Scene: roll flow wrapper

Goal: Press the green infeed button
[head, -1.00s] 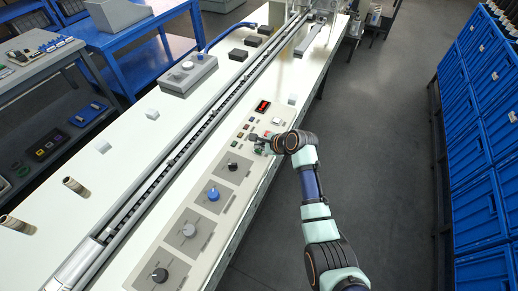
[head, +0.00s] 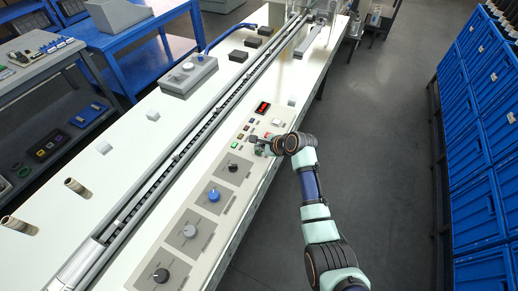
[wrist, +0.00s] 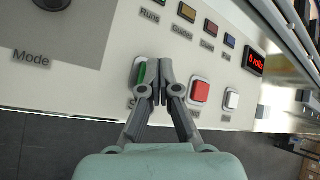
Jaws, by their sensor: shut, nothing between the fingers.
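The green infeed button (wrist: 141,72) sits in a pale square frame on the control panel, partly hidden behind my fingers in the wrist view. My gripper (wrist: 160,66) is shut and empty, with its fingertips over the right part of this button. I cannot tell whether they touch it. In the head view my gripper (head: 259,147) is low over the right side of the panel (head: 205,243), and the green button is hard to make out there.
A red button (wrist: 200,91) and a white button (wrist: 232,100) stand just right of my fingers. Small coloured lamps (wrist: 187,12) and a red display (wrist: 254,63) lie beyond. A black knob (head: 233,167) is near my gripper. The floor at right is clear.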

